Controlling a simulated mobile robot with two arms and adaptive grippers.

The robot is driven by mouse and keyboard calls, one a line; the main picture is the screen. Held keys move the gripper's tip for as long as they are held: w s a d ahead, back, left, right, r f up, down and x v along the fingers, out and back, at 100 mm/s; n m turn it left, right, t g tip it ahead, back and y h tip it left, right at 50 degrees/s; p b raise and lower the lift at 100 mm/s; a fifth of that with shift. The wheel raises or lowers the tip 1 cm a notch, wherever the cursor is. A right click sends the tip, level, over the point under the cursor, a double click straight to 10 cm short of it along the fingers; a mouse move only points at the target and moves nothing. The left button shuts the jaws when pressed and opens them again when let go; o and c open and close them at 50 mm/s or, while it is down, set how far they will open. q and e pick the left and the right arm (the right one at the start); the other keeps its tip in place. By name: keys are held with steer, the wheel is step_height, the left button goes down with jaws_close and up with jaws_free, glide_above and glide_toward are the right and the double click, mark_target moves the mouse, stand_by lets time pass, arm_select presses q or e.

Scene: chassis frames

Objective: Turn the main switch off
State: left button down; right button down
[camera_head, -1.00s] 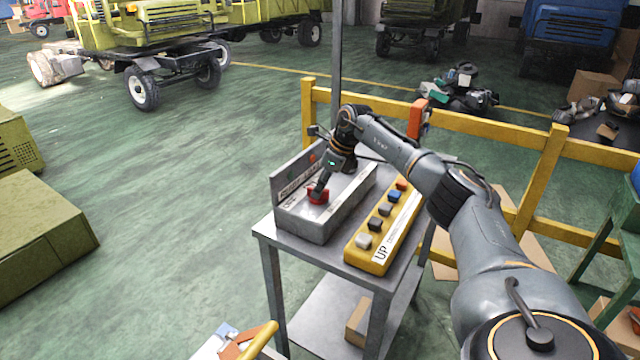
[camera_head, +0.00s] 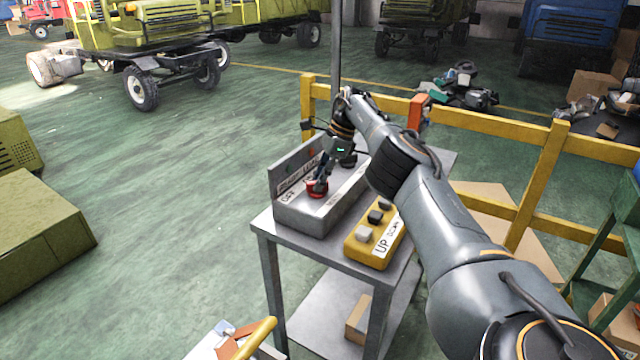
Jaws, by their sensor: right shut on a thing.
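A grey switch box (camera_head: 310,217) with a raised, labelled back panel stands on the metal table (camera_head: 285,233). A red switch knob (camera_head: 316,190) sits near the left end of its top, beside an "OFF" label. My right gripper (camera_head: 320,184) reaches down from the right and is shut on the red knob; its fingers partly cover it. The exact turn of the knob is too small to tell. My left gripper is not in view.
A yellow button box (camera_head: 372,250) marked "UP" and "DOWN" stands right of the switch box, partly covered by my right arm. A yellow railing (camera_head: 500,137) runs behind the table. Open green floor lies to the left.

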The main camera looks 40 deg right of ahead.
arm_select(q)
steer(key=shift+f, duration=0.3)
arm_select(e)
steer(key=shift+f, duration=0.15)
steer(key=c, duration=1.3)
jaws_free()
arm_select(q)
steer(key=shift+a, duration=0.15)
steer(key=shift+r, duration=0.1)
